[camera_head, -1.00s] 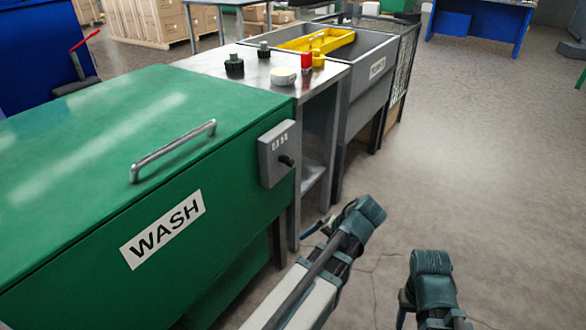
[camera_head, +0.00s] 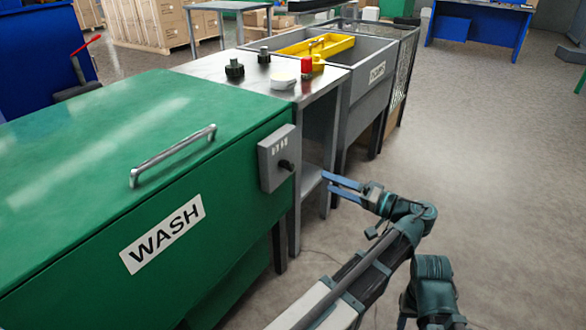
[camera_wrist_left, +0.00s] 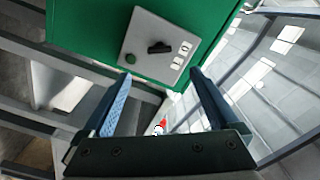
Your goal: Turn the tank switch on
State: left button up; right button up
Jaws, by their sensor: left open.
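The green tank (camera_head: 90,190) with the WASH label fills the left of the head view. A grey switch box (camera_head: 268,168) is on its front at the right end, with a black knob (camera_head: 286,165). My left gripper (camera_head: 326,181) is open and empty, to the right of the box and apart from it, its fingers pointing left. In the left wrist view the box (camera_wrist_left: 145,25) lies beyond the open fingers (camera_wrist_left: 161,72).
A metal table (camera_head: 205,66) beside the tank carries black knobs, a white round piece and a red-and-yellow item. A grey sink (camera_head: 362,92) with a yellow tray (camera_head: 325,47) stands behind. The tank lid has a metal handle (camera_head: 170,157). The floor at right (camera_head: 500,180) is clear.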

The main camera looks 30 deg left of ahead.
aim_at(291, 167)
pick_arm(q)
jog(key=a, duration=0.8)
jog(key=w+a, duration=0.1)
jog(key=a, duration=0.4)
jog(key=c, duration=1.4)
jog(key=shift+m, duration=0.3)
jog(key=m, duration=1.1)
jog(key=shift+m, duration=0.4)
